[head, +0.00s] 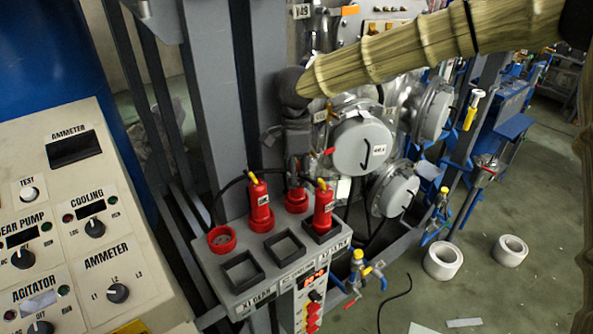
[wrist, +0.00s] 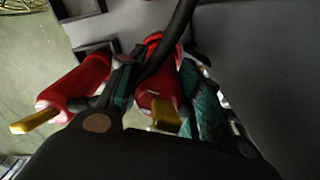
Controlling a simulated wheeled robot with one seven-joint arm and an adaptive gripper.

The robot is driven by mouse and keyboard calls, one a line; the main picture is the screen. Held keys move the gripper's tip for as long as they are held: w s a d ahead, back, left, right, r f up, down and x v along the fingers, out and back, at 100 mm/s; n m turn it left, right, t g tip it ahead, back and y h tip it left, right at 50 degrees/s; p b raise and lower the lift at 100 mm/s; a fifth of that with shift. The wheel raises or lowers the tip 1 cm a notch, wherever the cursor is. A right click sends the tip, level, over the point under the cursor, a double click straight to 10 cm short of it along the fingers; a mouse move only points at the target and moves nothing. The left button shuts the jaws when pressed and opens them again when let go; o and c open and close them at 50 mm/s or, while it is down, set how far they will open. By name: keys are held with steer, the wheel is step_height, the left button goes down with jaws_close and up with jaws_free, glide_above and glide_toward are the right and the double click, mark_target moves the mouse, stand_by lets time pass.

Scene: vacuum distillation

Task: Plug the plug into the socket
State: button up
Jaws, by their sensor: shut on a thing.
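My gripper (head: 297,165) points down over the back of the grey socket box (head: 228,287). It is shut on a red plug (head: 295,202), which shows between the teal fingers in the wrist view (wrist: 160,85). The fingers hide most of this plug in the head view, and I cannot tell whether it is seated. A second red plug (head: 260,207) stands upright to its left. A third red plug (head: 323,207) stands at a square frame to its right. An open round red socket (head: 222,239) is at the box's back left.
Empty square frames (head: 241,271) (head: 285,247) lie at the front of the box. A black cable crosses close to my fingers in the wrist view (wrist: 170,50). Grey posts (head: 218,110) rise behind the box. A control panel (head: 75,220) is left; pipes and valves are right.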

steer(key=shift+f, duration=0.15)
steer(key=o, duration=1.3)
step_height(320, 180, up, 12)
steer(key=shift+f, duration=0.1)
